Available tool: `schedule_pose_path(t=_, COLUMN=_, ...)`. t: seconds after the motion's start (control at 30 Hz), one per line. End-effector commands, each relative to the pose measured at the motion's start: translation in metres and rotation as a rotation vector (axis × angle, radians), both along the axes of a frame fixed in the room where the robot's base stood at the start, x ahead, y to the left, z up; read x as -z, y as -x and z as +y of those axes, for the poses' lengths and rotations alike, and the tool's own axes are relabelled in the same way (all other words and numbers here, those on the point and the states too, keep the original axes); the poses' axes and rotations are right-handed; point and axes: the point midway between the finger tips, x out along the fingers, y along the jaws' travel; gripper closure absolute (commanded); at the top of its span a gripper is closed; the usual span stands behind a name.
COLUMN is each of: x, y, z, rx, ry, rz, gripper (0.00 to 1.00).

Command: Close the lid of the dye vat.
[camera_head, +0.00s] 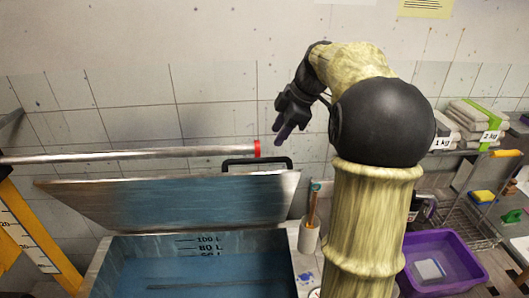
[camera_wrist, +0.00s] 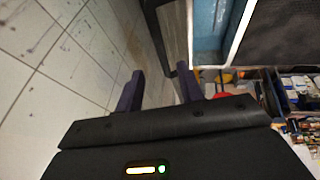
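The dye vat (camera_head: 205,238) stands at the lower left in the head view, blue inside with litre marks and liquid in it. Its lid (camera_head: 190,197) is open, tilted up at the back, with a streaked blue face toward me. A black handle (camera_head: 257,162) shows at the lid's top edge. My gripper (camera_head: 283,136) is just above and right of that handle, apart from it in the head view. In the wrist view my gripper (camera_wrist: 160,92) has its two purple fingers spread, with nothing clearly between them. A dark bar beyond them may be the handle.
A metal rod (camera_head: 140,154) with a red end crosses above the lid. A pot with a brush (camera_head: 309,235) stands right of the vat. The tiled wall (camera_head: 220,85) is close behind.

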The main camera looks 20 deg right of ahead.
Motion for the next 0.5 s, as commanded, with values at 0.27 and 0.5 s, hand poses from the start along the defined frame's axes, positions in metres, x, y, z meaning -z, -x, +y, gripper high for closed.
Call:
schedule_pose_path(t=0.27, x=0.043, y=-0.014, z=0.016, rx=-0.002, ry=-0.002, rz=0.005, gripper=0.62)
schedule_pose_path(t=0.5, x=0.077, y=-0.026, z=0.027, rx=-0.003, ry=-0.001, rz=0.003, gripper=0.62)
